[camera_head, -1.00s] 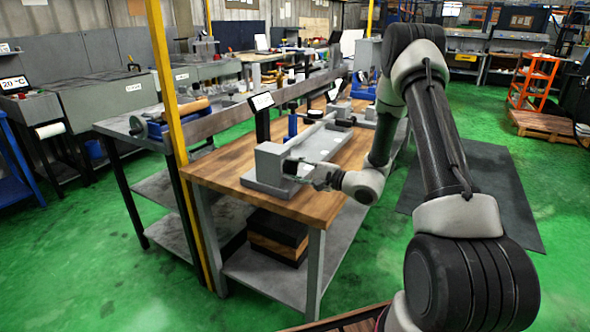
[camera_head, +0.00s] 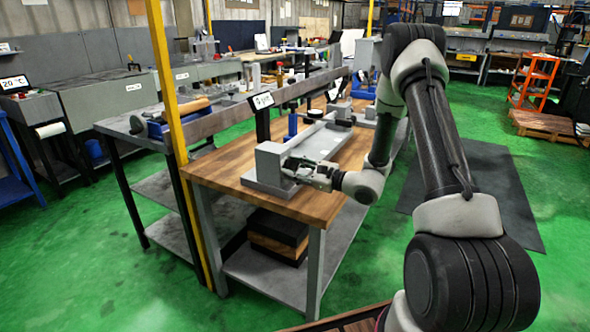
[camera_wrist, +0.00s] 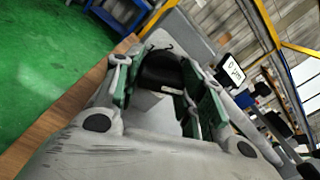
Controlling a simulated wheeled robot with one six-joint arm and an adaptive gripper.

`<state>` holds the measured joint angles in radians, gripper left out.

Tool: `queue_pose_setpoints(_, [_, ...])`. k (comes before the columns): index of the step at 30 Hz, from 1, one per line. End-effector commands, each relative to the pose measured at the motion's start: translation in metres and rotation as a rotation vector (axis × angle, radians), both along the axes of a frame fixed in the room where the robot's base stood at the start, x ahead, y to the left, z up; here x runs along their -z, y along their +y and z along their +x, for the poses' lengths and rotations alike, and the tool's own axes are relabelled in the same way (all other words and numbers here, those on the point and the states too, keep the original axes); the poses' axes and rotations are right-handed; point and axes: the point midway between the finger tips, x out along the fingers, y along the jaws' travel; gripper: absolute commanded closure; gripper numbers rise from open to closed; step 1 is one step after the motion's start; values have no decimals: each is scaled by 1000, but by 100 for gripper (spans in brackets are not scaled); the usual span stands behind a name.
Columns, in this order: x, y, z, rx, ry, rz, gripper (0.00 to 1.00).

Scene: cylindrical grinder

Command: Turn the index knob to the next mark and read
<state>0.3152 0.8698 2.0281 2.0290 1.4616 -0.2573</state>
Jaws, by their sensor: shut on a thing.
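The grey block of the grinder (camera_head: 269,160) stands at the near end of the wooden bench, on a grey bed. My gripper (camera_head: 290,168) is at the right face of this block; the knob is hidden there in the head view. In the wrist view, a dark round knob (camera_wrist: 160,72) sits between the two fingers of my gripper (camera_wrist: 160,78), which are shut on it. No index marks are legible. A small white display (camera_head: 262,101) stands on a dark post behind the block. It also shows in the wrist view (camera_wrist: 233,70), tilted, with what looks like "0 µm".
A yellow post (camera_head: 174,130) and a grey rail (camera_head: 225,120) stand along the bench's left side. The wooden bench top (camera_head: 315,207) is bare at its near corner. A dark mat (camera_head: 478,195) lies on the green floor at right.

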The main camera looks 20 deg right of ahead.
Motion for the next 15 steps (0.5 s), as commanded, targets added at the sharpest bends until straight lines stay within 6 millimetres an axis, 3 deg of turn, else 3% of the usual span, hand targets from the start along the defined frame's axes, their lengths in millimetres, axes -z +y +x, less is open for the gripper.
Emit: queue_pose_setpoints(15, [1,0,-1,0,62,59,84])
